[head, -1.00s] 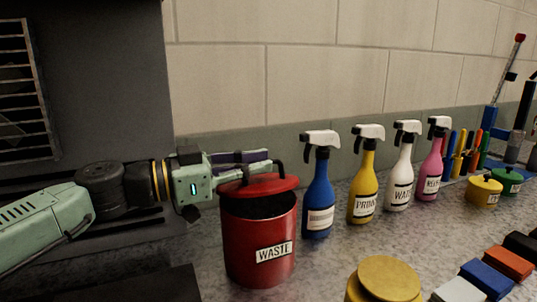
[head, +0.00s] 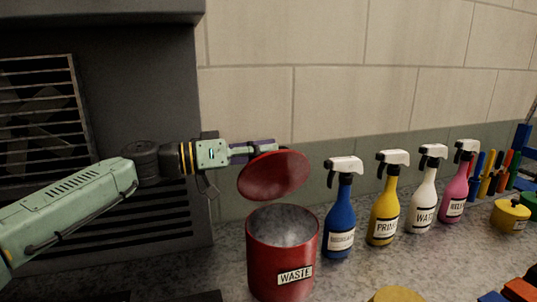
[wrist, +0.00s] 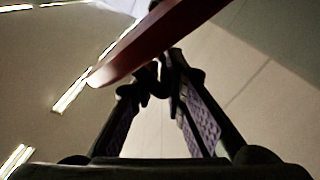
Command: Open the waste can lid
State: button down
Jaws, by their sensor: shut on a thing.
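The red waste can (head: 282,262) stands on the counter in the head view, with a white WASTE label on its front. Its top is uncovered and its grey inside shows. The round red lid (head: 274,176) is above the can's rim, tilted with its underside towards the camera, apart from the can. My gripper (head: 272,148) is at the lid's upper edge, shut on the lid's dark handle, which is mostly hidden behind the lid. In the wrist view the lid (wrist: 150,45) crosses the top in front of my gripper's fingertips (wrist: 160,80).
A blue spray bottle (head: 339,220) stands close to the can's right. Yellow (head: 384,215), white (head: 424,200) and pink (head: 457,190) spray bottles follow. A yellow pot (head: 510,215) is farther right. A tiled wall (head: 330,90) rises behind.

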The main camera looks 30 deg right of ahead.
jog(key=shift+w+d+r, duration=0.1)
jog(key=shift+w+d, duration=0.05)
jog(key=shift+w, duration=1.15)
jog(key=c, duration=2)
grip_release()
jog(key=shift+o, duration=0.9)
jog(key=shift+w+d+f, duration=0.15)
jog(key=shift+f, duration=0.05)
jog(key=shift+o, duration=0.5)
